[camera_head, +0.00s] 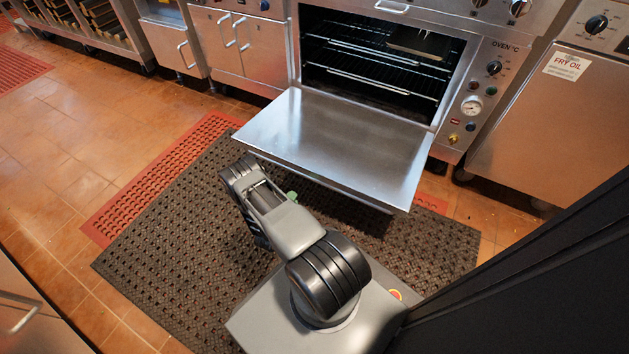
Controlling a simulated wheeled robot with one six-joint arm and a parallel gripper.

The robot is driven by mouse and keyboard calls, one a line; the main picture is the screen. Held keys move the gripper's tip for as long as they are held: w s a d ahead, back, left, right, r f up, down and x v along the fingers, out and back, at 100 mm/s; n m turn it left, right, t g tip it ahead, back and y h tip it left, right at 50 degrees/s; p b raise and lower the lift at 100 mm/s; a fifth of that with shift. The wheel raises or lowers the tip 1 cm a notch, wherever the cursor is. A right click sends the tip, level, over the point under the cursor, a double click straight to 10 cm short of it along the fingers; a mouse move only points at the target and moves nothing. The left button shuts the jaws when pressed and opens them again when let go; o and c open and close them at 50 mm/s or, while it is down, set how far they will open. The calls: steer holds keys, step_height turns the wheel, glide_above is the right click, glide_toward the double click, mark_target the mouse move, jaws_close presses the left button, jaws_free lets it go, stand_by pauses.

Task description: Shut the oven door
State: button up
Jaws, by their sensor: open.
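The oven door (335,140) is open. It is folded down to about level, its bare steel inner face up, and sticks out from the oven front. The oven (478,100) stands at the top centre, with its dark cavity (375,60) exposed. Wire racks show inside, and a metal tray (418,43) sits on the upper rack at the right. My arm is on the near side of the door, over the floor mat, with its elbow close to the door's near left edge in the picture. My gripper does not show; the arm may hide it.
A dark perforated mat (160,265) and a red mat (190,160) cover the floor before the oven. Open tiled floor lies at the left. A fry oil cabinet (555,130) stands right of the oven. Steel cabinets (240,55) stand left of it.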

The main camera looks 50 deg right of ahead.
steer(key=shift+m+h, duration=0.3)
steer(key=shift+h, duration=0.3)
steer(key=d+b, duration=0.4)
steer(key=d, duration=0.9)
steer(key=shift+d+r, duration=0.1)
steer(key=shift+r, duration=0.1)
jaws_close()
